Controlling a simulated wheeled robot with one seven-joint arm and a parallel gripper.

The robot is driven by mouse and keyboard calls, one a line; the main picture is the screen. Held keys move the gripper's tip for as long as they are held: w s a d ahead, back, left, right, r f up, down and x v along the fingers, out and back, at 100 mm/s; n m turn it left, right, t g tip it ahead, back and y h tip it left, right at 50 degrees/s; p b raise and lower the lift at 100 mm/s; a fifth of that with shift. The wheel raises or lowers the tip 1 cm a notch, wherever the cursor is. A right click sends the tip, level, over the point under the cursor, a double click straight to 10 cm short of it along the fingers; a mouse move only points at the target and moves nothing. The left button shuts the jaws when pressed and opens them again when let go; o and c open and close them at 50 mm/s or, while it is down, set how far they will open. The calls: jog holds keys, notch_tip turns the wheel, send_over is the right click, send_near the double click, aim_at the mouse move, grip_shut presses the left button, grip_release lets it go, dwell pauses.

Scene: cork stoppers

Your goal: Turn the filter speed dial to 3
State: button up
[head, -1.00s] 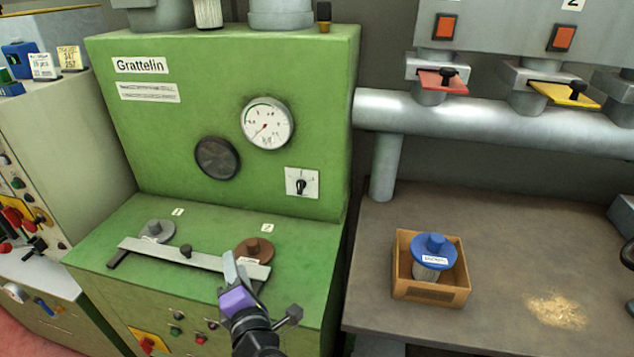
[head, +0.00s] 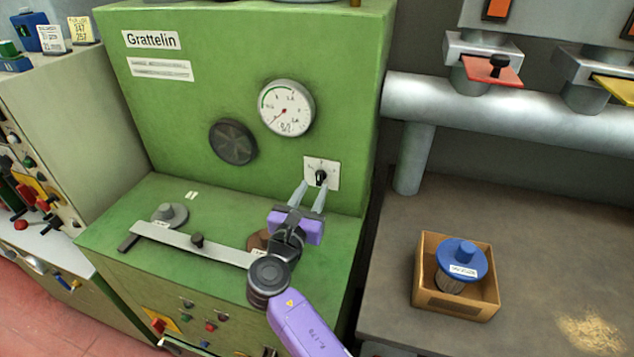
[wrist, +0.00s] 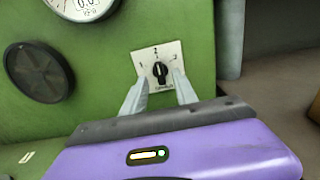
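The filter speed dial is a black knob (head: 320,177) on a white plate (head: 333,172) on the front of the green machine. In the wrist view the knob (wrist: 160,70) has the marks 1, 2 and 3 around it, with 1 at left, 2 at top and 3 at right. Its pointer looks roughly upright, near the 2. My gripper (head: 312,190) is open in front of the plate, its two fingers apart and pointing at the dial. In the wrist view the gripper (wrist: 160,86) has one finger on each side of the knob's lower part. I cannot tell whether they touch it.
A round gauge (head: 287,108) and a dark round vent (head: 233,142) are left of the dial. A metal bar (head: 190,243) lies on the green ledge below. A cardboard box (head: 482,297) with a blue-lidded jar (head: 461,260) stands on the table at right.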

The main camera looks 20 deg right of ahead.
aim_at(318, 179)
jog(key=shift+x, duration=1.8)
grip_shut()
